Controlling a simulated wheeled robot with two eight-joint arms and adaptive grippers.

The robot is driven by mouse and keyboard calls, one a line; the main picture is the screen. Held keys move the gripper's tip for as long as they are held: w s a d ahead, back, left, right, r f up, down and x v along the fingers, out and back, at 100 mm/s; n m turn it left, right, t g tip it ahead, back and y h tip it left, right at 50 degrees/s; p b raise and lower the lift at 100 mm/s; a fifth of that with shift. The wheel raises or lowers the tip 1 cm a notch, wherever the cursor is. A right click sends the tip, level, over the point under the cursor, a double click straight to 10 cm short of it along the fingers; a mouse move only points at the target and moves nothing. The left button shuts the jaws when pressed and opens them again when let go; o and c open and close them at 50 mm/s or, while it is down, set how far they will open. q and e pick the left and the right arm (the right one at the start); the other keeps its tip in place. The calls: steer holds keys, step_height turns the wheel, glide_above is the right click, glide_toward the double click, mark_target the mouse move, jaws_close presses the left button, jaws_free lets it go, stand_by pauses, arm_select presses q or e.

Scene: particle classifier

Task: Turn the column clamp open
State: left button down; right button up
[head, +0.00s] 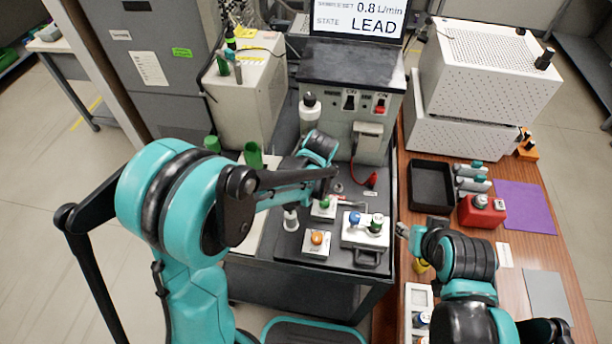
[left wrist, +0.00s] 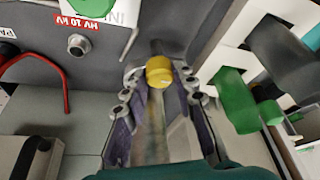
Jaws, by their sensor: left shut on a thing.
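In the left wrist view a yellow knob (left wrist: 159,72) sits between the fingertips of my left gripper (left wrist: 160,84). The gripper is shut on it. The knob appears to be the handle of the column clamp, but the clamp's body is not clear. A dark stem shows just beyond the knob. In the head view my left arm hides the knob and the left fingertips. My right gripper (head: 408,236) is by the left edge of the wooden table, and its jaw opening is too small to read.
A green part (left wrist: 236,100) is close beside the left gripper in its wrist view. A red cable (left wrist: 36,56) curves on the other side. In the head view, an instrument cabinet (head: 350,72) stands behind, and a white block with knobs (head: 352,238) stands in front. A black tray (head: 431,185) is at right.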

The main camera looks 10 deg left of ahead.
arm_select(q)
steer(key=c, duration=1.5)
jaws_free()
steer(key=shift+r, duration=0.1)
steer(key=v, duration=1.1)
steer(key=shift+s+r, duration=0.2)
steer(key=shift+r, duration=0.2)
steer(key=s+a+m+t, duration=0.1)
steer(key=s+a+m, duration=0.1)
steer(key=s, duration=0.3)
steer(key=s+a+m+t+h, duration=0.1)
steer(key=s+a, duration=0.3)
steer(key=s, duration=0.1)
steer(key=s+a+m+t+h, duration=0.1)
steer(key=s+a+m, duration=0.1)
steer(key=s+a, duration=0.2)
steer(key=shift+s+r+m+b, duration=0.15)
steer(key=shift+s+m+b, duration=0.2)
steer(key=shift+s, duration=0.35)
